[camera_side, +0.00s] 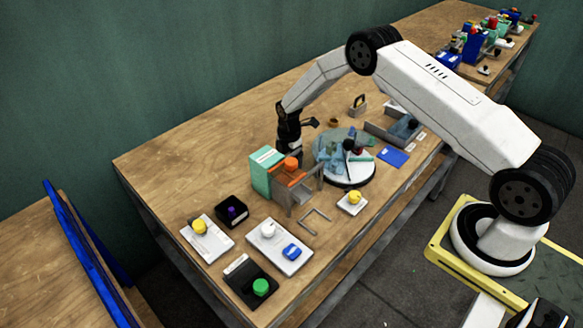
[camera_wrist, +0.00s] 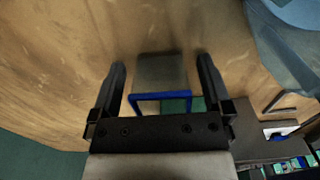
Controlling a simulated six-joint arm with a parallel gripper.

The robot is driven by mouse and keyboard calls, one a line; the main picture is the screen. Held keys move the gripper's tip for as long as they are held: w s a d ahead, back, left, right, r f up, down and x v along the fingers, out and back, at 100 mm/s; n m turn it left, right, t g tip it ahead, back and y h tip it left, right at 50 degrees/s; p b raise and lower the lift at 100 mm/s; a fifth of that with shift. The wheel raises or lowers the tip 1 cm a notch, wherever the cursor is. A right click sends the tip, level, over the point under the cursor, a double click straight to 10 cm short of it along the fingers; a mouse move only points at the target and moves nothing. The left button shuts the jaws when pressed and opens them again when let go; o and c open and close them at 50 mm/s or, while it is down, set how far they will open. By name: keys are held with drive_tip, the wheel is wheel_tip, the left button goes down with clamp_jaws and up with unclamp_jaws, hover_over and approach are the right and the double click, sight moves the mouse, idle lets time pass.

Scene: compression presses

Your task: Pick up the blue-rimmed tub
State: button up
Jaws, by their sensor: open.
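The blue-rimmed tub (camera_wrist: 160,70) shows in the wrist view as a grey box-like shape with a blue rim along its near edge. It lies between the two black fingers of my gripper (camera_wrist: 160,64), with a visible gap on each side. The fingers are open and hold nothing. In the side view my gripper (camera_side: 286,147) is low over the table, just behind a teal box. I cannot make out the tub there; the box and gripper seem to hide it.
The teal box (camera_side: 264,172) and a grey stand with an orange part (camera_side: 290,172) are close in front of my gripper. A round turntable (camera_side: 345,172) with translucent blue pieces stands to the right. Button boxes line the front. The table's left back is clear.

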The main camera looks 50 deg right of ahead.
drive_tip(key=c, duration=1.2)
drive_tip(key=shift+r, duration=0.15)
drive_tip(key=shift+r, duration=0.8)
drive_tip(key=shift+s+a+r, duration=0.3)
drive_tip(key=shift+s+r, duration=1.55)
drive_tip(key=shift+s, duration=0.45)
drive_tip(key=shift+s+a+r, duration=0.25)
drive_tip(key=shift+s+r, duration=1.6)
drive_tip(key=shift+s, duration=0.5)
drive_tip(key=shift+s+a+r, duration=0.3)
drive_tip(key=shift+s+r, duration=1.55)
drive_tip(key=shift+s, duration=0.45)
drive_tip(key=shift+r, duration=0.15)
